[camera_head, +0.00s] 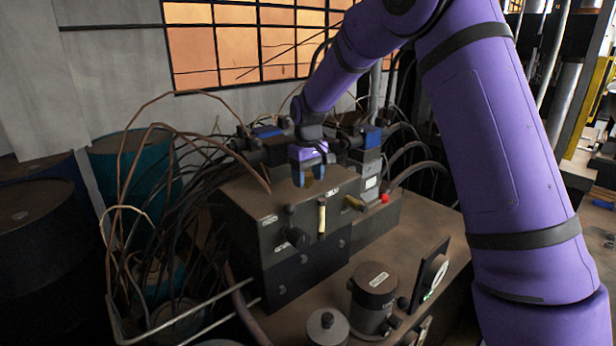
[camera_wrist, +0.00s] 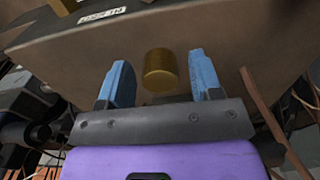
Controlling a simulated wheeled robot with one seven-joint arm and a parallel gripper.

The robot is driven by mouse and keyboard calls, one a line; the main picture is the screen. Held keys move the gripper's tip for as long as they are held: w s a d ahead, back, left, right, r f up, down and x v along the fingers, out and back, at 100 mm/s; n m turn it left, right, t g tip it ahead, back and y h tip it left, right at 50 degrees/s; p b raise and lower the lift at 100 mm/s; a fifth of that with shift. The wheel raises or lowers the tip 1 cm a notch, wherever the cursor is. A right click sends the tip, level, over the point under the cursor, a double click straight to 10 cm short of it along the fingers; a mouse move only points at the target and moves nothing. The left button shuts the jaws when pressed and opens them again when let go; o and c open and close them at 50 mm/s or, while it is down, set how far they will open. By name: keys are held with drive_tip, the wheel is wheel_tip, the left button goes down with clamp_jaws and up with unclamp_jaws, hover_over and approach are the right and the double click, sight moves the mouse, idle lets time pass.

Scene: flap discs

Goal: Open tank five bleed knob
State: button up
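A short brass knob (camera_wrist: 160,70) stands on the brown top of the valve block in the wrist view. My gripper (camera_wrist: 162,82) is open, with one blue finger on each side of the knob and a gap on both sides. Neither finger appears to touch it. In the head view my gripper (camera_head: 308,174) points down over the top of the dark valve block (camera_head: 270,205), and the knob is mostly hidden by the fingers. No label reading tank five can be made out.
A brass fitting (camera_head: 353,203) and a yellow upright gauge (camera_head: 321,216) are on the block's front. A red knob (camera_head: 384,198) is to the right. Cables and hoses crowd the left and back. A labelled cylinder (camera_head: 374,285) stands in front.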

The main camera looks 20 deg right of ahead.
sight(308, 175)
wheel_tip(308, 175, up, 10)
drive_tip(key=shift+r, duration=0.4)
idle(0.4)
drive_tip(key=shift+s, duration=0.1)
drive_tip(key=s+d+r+m+t, duration=0.15)
drive_tip(key=s+r, duration=0.35)
drive_tip(key=s, duration=0.5)
drive_tip(key=s+d+r+m+t, duration=0.1)
drive_tip(key=s+d+r, duration=0.3)
drive_tip(key=s, duration=0.6)
drive_tip(key=s+d+f+m+t, duration=0.1)
drive_tip(key=s+f+m+t, duration=0.1)
drive_tip(key=s, duration=1.8)
drive_tip(key=shift+s+f+t, duration=0.35)
drive_tip(key=shift+f+t, duration=0.1)
drive_tip(key=shift+f, duration=0.05)
